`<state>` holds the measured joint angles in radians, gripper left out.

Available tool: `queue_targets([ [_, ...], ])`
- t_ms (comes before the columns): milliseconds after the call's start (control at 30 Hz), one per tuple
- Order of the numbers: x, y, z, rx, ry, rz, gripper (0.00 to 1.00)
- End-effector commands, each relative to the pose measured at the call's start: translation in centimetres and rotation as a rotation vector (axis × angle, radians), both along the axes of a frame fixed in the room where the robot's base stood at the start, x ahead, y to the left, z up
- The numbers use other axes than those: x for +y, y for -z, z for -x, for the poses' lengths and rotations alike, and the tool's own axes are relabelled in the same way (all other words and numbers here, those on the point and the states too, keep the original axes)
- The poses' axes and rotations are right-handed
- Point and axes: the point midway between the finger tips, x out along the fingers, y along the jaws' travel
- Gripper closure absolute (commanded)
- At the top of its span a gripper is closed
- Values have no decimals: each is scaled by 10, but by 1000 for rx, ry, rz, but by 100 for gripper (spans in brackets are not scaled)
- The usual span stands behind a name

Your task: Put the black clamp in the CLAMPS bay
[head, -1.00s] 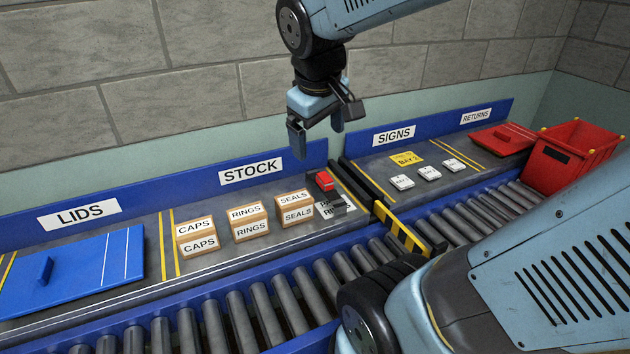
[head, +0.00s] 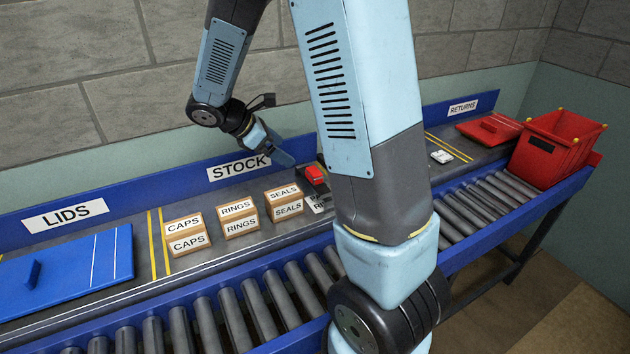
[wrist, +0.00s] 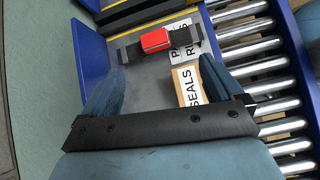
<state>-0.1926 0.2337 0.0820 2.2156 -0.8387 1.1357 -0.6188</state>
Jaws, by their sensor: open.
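A black bar-shaped piece with a red block (wrist: 155,40) on its middle lies on the grey bench; I take it to be the black clamp (wrist: 187,37). In the head view the red block (head: 314,173) shows at the right end of the STOCK section, with part of the black piece hidden behind my arm. My gripper (wrist: 160,75) is open and empty, its fingers spread and pointing toward the clamp, apart from it. In the head view my gripper (head: 280,153) is above the bench near the STOCK sign. No label reading CLAMPS is visible.
A SEALS box (wrist: 188,85) lies beside the right finger. A printed white card (wrist: 187,50) lies partly under the clamp. CAPS (head: 187,235) and RINGS (head: 238,218) boxes stand left. A roller conveyor (head: 235,318) runs in front; a red crate (head: 555,155) stands far right.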

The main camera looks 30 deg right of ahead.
Motion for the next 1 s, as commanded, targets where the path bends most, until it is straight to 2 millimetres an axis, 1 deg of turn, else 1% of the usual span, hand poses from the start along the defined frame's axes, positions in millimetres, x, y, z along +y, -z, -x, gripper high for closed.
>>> queue_targets([
  [33, 2, 7, -6, 26, -28, 18, 6],
  [100, 3, 13, -11, 52, -60, 37, 6],
  [267, 3, 22, -17, 84, -95, 59, 6],
  [367, -5, 30, -18, 87, -97, 61, 6],
  [700, -47, 68, -17, 87, -96, 60, 6],
  [800, -54, 75, -17, 86, -96, 60, 6],
  [1000, -61, 82, -16, 84, -96, 59, 6],
])
